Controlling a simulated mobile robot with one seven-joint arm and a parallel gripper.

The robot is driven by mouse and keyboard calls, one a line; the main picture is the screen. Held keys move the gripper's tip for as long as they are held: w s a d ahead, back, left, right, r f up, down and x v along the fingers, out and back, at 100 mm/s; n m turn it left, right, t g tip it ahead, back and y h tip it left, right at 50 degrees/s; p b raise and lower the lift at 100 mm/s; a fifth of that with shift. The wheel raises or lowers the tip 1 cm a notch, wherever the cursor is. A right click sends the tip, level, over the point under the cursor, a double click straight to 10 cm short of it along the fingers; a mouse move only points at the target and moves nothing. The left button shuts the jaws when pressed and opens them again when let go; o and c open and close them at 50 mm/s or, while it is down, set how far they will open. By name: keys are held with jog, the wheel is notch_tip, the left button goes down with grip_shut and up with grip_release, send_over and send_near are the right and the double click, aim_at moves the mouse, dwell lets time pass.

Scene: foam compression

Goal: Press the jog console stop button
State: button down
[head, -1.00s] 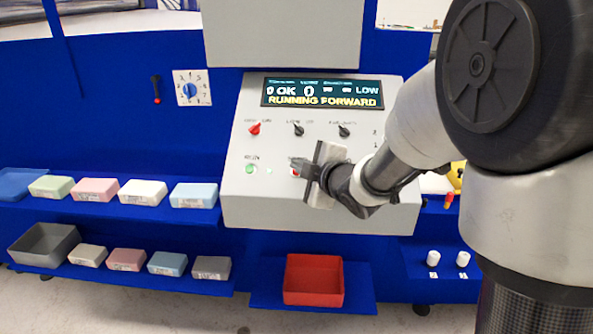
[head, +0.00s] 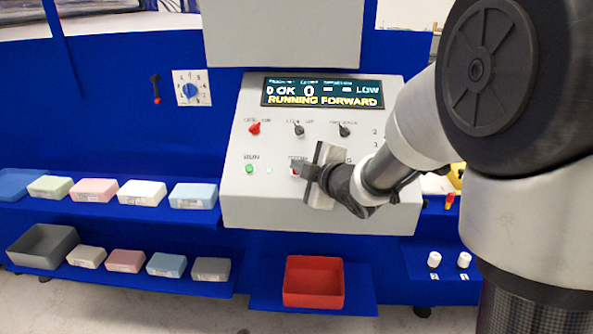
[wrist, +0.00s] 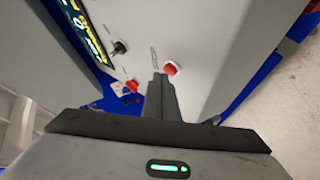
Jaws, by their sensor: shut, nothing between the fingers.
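The grey jog console (head: 260,205) stands in the middle of the head view. Its display (head: 322,92) reads RUNNING FORWARD. The red stop button (head: 294,171) is mostly hidden behind my fingertips there. In the wrist view the stop button (wrist: 170,68) shows clearly, just beside and beyond the fingertips. My gripper (head: 300,168) is shut and empty, pointing at the console face; it also shows in the wrist view (wrist: 159,78). I cannot tell whether the tips touch the button. The green run button (head: 250,169) is to the left.
A red knob (head: 254,128) and two black knobs (head: 299,130) (head: 344,130) sit above the buttons. Shelves with foam blocks (head: 143,192) are at left. A red bin (head: 313,282) lies below the console. My arm covers the console's right side.

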jog(key=shift+w+f+b, duration=0.2)
jog(key=shift+f+b, duration=0.2)
jog(key=shift+b, duration=0.05)
dwell(0.3)
jog(key=shift+r, duration=0.1)
dwell(0.3)
jog(key=shift+s+r+p, duration=0.3)
jog(key=shift+s+r, duration=0.15)
jog(key=shift+r, duration=0.15)
jog(key=shift+s+r+p, duration=0.4)
jog(key=shift+s+r, duration=0.05)
jog(key=shift+r, duration=0.25)
jog(key=shift+s+r+p, duration=0.35)
jog(key=shift+s+r, duration=0.05)
jog(key=shift+r, duration=0.35)
jog(key=shift+s+r+p, duration=0.4)
jog(key=shift+s+r, duration=0.05)
jog(key=shift+r, duration=0.25)
